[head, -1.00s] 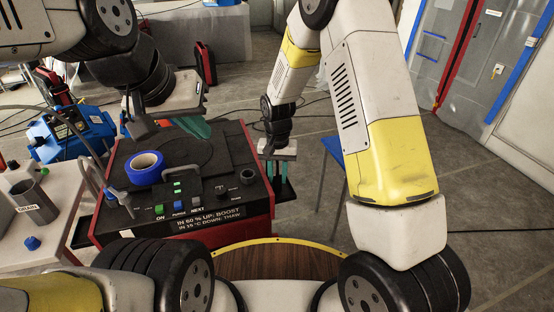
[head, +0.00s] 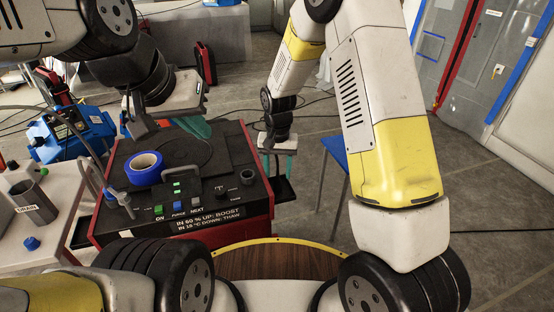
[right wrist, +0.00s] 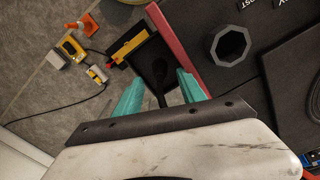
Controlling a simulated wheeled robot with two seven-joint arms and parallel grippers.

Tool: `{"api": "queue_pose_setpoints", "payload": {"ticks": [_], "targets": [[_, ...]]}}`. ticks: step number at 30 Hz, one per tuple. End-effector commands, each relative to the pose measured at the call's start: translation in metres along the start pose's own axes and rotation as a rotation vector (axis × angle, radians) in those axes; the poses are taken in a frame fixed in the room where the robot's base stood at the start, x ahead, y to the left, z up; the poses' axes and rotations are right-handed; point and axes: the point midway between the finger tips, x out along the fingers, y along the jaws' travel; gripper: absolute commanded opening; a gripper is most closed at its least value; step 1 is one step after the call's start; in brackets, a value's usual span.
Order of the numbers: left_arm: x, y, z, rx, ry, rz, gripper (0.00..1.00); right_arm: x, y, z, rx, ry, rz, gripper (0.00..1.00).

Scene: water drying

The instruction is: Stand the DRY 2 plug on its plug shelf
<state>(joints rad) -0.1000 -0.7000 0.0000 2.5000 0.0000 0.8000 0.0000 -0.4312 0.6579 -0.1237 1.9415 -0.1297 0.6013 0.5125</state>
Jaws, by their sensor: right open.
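My right gripper (head: 276,168) is at the right side of the red-and-black machine (head: 180,180), over a small black side shelf (head: 282,190). In the right wrist view its two teal fingers (right wrist: 160,92) are apart. A dark, slim upright piece (right wrist: 158,97) shows between them over the black shelf (right wrist: 155,65); I cannot read a label on it or tell whether it is the DRY 2 plug. My left gripper (head: 190,127) hangs behind the machine's top at the left; its fingers are partly hidden.
A yellow-and-black piece with a red tip (right wrist: 130,44) is at the shelf's far end.

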Motion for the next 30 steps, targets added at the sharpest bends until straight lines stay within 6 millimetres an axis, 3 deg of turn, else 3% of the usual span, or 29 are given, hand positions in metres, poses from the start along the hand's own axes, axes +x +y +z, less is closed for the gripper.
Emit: {"api": "queue_pose_setpoints", "payload": {"ticks": [9, 19, 25, 30], "targets": [[0.0, 0.0, 0.0, 0.0, 0.0, 0.0, 0.0, -0.07, -0.001, -0.001, -0.001, 0.004, -0.002, 0.48], [0.0, 0.0, 0.0, 0.0, 0.0, 0.0, 0.0, -0.11, 0.005, 0.002, 0.0, 0.011, -0.013, 0.48], [0.0, 0.0, 0.0, 0.0, 0.0, 0.0, 0.0, -0.172, 0.043, 0.024, -0.01, 0.091, -0.095, 0.48], [0.0, 0.0, 0.0, 0.0, 0.0, 0.0, 0.0, -0.228, 0.085, 0.065, -0.036, 0.2, -0.166, 0.48]]}}
